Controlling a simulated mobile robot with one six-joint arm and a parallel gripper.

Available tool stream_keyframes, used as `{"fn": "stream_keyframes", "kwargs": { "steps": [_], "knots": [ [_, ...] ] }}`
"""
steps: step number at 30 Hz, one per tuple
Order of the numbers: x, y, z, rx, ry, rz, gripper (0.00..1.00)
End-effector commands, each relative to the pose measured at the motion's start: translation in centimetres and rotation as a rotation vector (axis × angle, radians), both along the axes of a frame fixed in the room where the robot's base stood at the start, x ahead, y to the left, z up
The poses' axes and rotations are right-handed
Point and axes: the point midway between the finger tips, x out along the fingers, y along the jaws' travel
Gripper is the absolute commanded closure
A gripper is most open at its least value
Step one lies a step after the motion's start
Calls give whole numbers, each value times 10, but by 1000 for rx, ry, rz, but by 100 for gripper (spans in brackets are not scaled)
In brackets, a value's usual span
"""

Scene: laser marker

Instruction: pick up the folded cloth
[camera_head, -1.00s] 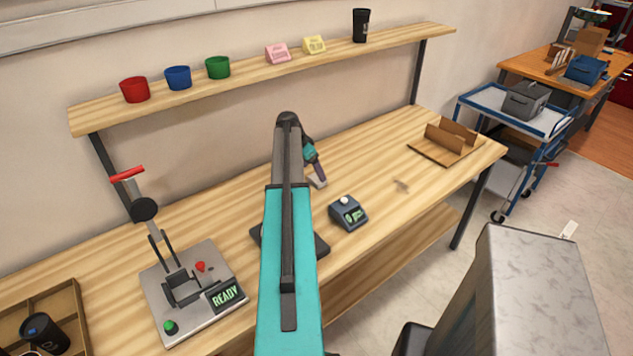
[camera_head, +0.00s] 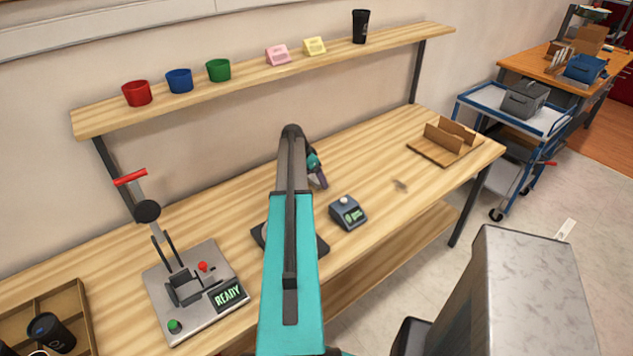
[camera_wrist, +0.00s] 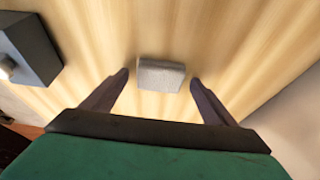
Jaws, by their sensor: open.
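The folded cloth (camera_wrist: 161,76) is a small, pale grey block shape lying on the wooden bench top (camera_wrist: 225,45). It shows near the middle of the wrist view. My gripper (camera_wrist: 160,82) is open and empty, with one finger on each side of the cloth and a gap at both sides. I cannot tell how far the fingertips are above the bench. In the head view my gripper (camera_head: 319,178) is behind my arm, low over the bench. The cloth is hidden there by the gripper.
A dark blue device (camera_head: 348,212) stands close by on the bench. A black pad (camera_head: 322,245) is partly behind my arm. A press with a READY screen (camera_head: 195,290) stands at left, a brown holder (camera_head: 437,153) at right. A shelf (camera_head: 230,88) with cups runs above.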

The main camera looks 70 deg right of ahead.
Motion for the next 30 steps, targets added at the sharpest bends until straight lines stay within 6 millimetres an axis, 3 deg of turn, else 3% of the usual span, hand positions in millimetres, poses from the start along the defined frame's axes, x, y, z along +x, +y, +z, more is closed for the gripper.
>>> {"fn": "stream_keyframes", "kwargs": {
  "steps": [5, 13, 14, 30],
  "knots": [
    [0, 0, 0, 0, 0, 0, 20],
    [0, 0, 0, 0, 0, 0, 62],
    [0, 0, 0, 0, 0, 0, 64],
    [0, 0, 12, 0, -1, 0, 64]
  ]
}}
